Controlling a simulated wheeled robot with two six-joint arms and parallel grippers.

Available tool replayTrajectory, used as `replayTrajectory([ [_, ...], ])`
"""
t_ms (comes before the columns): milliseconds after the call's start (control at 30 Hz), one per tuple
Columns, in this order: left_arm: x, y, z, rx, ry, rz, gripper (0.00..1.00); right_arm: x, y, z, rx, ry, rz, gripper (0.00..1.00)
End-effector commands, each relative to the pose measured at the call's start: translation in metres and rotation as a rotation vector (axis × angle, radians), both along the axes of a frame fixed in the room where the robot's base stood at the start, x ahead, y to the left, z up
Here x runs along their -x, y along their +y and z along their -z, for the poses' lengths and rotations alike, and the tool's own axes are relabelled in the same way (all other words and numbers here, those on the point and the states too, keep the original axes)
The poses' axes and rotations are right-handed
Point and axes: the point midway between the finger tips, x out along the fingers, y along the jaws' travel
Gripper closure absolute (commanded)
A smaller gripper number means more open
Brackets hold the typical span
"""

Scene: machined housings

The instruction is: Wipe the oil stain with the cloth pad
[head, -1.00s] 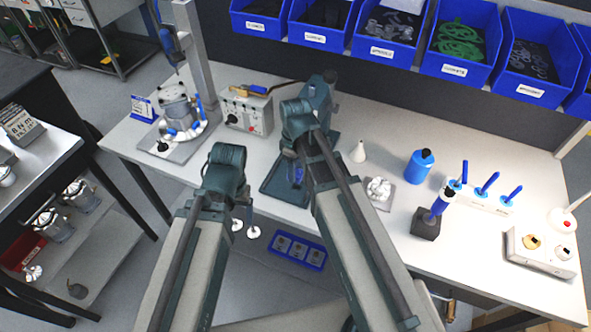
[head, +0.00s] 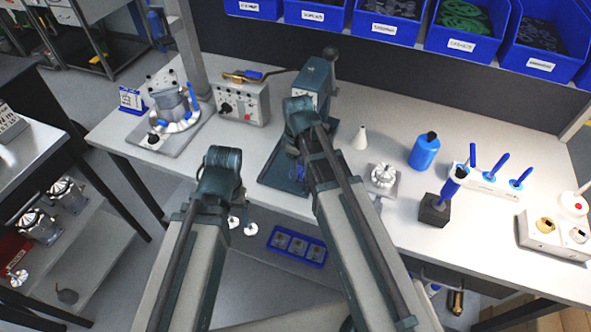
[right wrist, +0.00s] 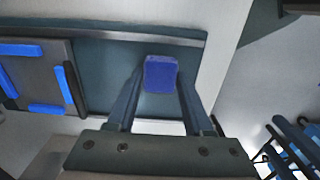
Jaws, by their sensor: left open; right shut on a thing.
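In the right wrist view my right gripper (right wrist: 160,78) is shut on a small blue pad (right wrist: 160,73), which I take for the cloth pad. The pad is in front of a dark teal plate; whether it touches the plate I cannot tell. In the head view the teal base plate (head: 270,178) lies on the bench under a press-like machine (head: 313,80), and my right arm bends down over it. My right gripper is mostly hidden behind my arm there. My left arm is at the bench's front edge, and its gripper is hidden. I cannot make out the oil stain.
A blue bottle (head: 424,153), a white cone (head: 359,139) and a small metal part (head: 383,176) stand right of my right arm. A switch box (head: 241,103) and a clamped housing (head: 172,108) are to the left. A blue tray (head: 297,247) is below the bench edge.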

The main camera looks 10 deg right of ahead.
Motion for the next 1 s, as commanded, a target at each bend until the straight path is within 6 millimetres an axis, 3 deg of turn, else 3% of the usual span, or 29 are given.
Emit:
replayTrajectory([
  [267,0.000,0.000,0.000,0.000,0.000,0.000,0.19,-0.018,-0.010,0.000,0.000,0.000,-0.004,0.93],
  [367,0.000,0.000,0.000,0.000,0.000,0.000,0.19,-0.015,-0.018,0.000,0.000,0.000,-0.006,0.93],
  [833,0.000,0.000,0.000,0.000,0.000,0.000,0.19,0.014,0.001,0.000,0.000,0.000,-0.001,0.93],
  [1000,0.000,0.000,-0.021,0.000,0.000,0.000,0.19,0.012,0.004,-0.021,0.000,0.000,0.002,0.93],
])
